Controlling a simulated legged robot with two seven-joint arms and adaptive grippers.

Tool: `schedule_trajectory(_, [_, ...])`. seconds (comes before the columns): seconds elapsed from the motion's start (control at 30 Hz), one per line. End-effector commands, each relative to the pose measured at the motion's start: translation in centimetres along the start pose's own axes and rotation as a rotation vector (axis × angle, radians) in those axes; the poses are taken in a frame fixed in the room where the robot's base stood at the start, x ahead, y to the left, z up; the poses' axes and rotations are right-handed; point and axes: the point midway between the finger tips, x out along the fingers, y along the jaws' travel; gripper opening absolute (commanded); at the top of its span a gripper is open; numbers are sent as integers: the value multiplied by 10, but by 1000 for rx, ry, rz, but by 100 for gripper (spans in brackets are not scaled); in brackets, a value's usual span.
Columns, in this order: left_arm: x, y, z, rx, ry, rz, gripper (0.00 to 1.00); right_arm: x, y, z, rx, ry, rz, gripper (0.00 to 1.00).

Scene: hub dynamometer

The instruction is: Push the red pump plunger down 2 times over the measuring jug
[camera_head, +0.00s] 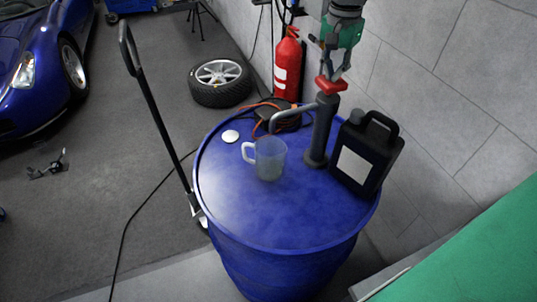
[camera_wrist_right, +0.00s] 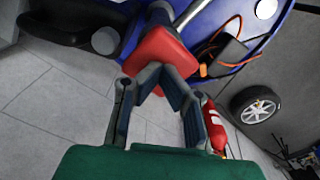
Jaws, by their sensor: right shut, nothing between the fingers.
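The red pump plunger (camera_head: 331,85) tops a dark upright pump (camera_head: 322,128) on the blue drum (camera_head: 235,205). The pump's grey spout (camera_head: 290,120) reaches left and bends down toward the clear measuring jug (camera_head: 269,158), which stands upright on the drum. My right gripper (camera_head: 336,76) is shut and empty, pointing down, its fingertips at the plunger's top. In the right wrist view the plunger (camera_wrist_right: 158,58) lies right at the fingertips (camera_wrist_right: 160,85); whether they touch it I cannot tell. My left gripper is out of view.
A black canister (camera_head: 367,152) with a white label stands right of the pump. A dark box with an orange cable (camera_head: 262,118) lies behind the jug. A fire extinguisher (camera_head: 287,66) and a wheel (camera_head: 220,82) are behind the drum. The drum's front top is clear.

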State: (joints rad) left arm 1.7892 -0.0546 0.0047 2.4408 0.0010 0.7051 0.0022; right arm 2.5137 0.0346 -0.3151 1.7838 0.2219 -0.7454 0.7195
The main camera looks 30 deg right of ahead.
Motion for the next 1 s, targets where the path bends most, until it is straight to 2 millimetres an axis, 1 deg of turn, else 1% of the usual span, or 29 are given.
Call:
schedule_trajectory(0.03, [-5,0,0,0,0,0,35,-4,1,0,1,-1,3,0])
schedule_trajectory(0.1, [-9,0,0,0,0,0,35,-9,1,0,1,-1,3,0])
schedule_trajectory(0.27, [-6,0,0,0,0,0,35,-16,1,0,0,0,2,0])
schedule_trajectory(0.8, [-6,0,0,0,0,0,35,-50,-1,0,1,3,-1,0])
schedule_trajectory(1.0, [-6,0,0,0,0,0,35,-60,-1,1,1,3,0,0])
